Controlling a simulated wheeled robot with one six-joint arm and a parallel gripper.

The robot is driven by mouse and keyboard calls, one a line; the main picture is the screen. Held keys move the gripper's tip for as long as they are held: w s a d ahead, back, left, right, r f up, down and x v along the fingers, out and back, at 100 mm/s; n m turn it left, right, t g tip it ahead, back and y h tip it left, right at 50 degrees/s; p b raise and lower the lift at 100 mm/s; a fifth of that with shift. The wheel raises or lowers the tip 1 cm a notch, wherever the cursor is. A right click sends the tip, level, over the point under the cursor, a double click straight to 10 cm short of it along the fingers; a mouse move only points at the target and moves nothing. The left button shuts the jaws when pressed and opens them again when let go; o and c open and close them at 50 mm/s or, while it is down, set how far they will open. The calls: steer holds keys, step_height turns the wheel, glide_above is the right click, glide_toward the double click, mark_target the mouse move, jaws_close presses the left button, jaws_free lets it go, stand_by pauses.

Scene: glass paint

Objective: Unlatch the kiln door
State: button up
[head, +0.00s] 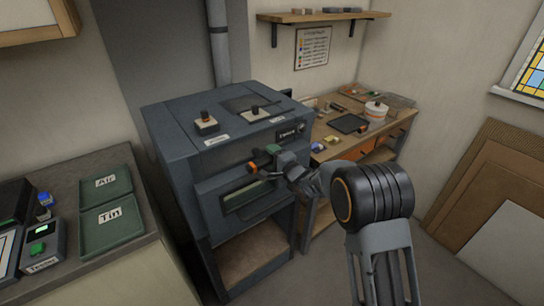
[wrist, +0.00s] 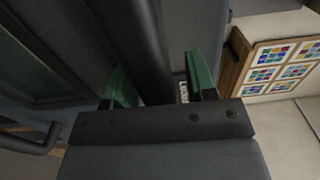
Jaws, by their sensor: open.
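The dark grey kiln (head: 180,160) stands in the middle of the head view, its front door (head: 210,187) closed as far as I can see, with a greenish window (head: 248,196). My gripper (head: 268,158) is at the upper part of the kiln front, by an orange-tipped part (head: 253,167) that seems to be the latch handle. In the wrist view, a thick dark bar (wrist: 137,40) runs between the two green fingers of my gripper (wrist: 158,72). The gripper is open around the bar; whether the fingers touch it I cannot tell. A small white label shows partly behind.
Knobs (head: 206,120) and switches sit on the kiln top. A counter at left holds green trays labelled Air (head: 103,184) and Tin (head: 110,219). A wooden workbench (head: 372,136) with tools stands right of the kiln. Boards (head: 505,190) lean on the right wall.

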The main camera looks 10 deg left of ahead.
steer(key=shift+s+d, duration=0.1)
steer(key=b+v, duration=0.3)
steer(key=v, duration=1)
steer(key=shift+s, duration=0.25)
steer(key=shift+d, duration=0.15)
steer(key=s+d+f+n+g+h, duration=0.35)
steer(key=d+f+n+h, duration=0.25)
steer(key=d+f+h, duration=0.4)
steer(key=s+d+r+n+g+h, duration=0.1)
steer(key=s+r, duration=0.4)
steer(key=s, duration=0.5)
steer(key=s+d+r+n+g+h, duration=0.1)
steer(key=s+d+r+g, duration=0.3)
steer(key=s, duration=0.6)
steer(key=shift+d+r+n, duration=0.5)
steer(key=shift+r+n, duration=0.3)
steer(key=shift+r, duration=0.5)
